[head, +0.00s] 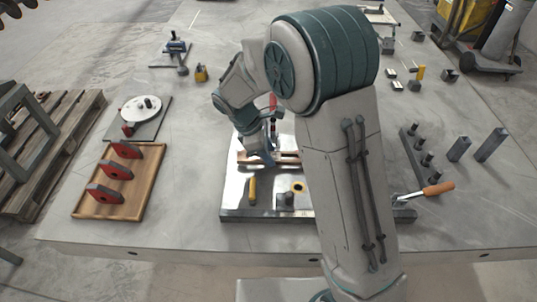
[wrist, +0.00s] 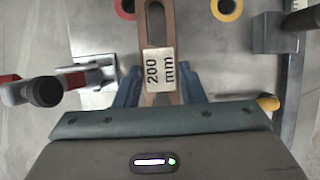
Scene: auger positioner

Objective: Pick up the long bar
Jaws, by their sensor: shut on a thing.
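A brown slotted bar (head: 287,159) lies across the view over the shiny metal plate (head: 235,190) in the head view. In the wrist view the bar (wrist: 168,98) runs away from me and bears a white label reading "200 mm". My gripper (head: 263,160) is at the bar, pointing down, and partly hides it. In the wrist view the blue fingers of my gripper (wrist: 160,82) are on both sides of the labelled part, shut on it. I cannot tell whether the bar touches the plate. My arm hides part of the plate's right side.
A yellow-handled piece (head: 252,190) and a dark block (head: 288,199) are on the plate's front. A wooden tray (head: 137,205) with red pieces is at left. A dark rack with pegs (head: 413,158), grey posts (head: 490,145) and an orange-handled tool (head: 438,188) are at right.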

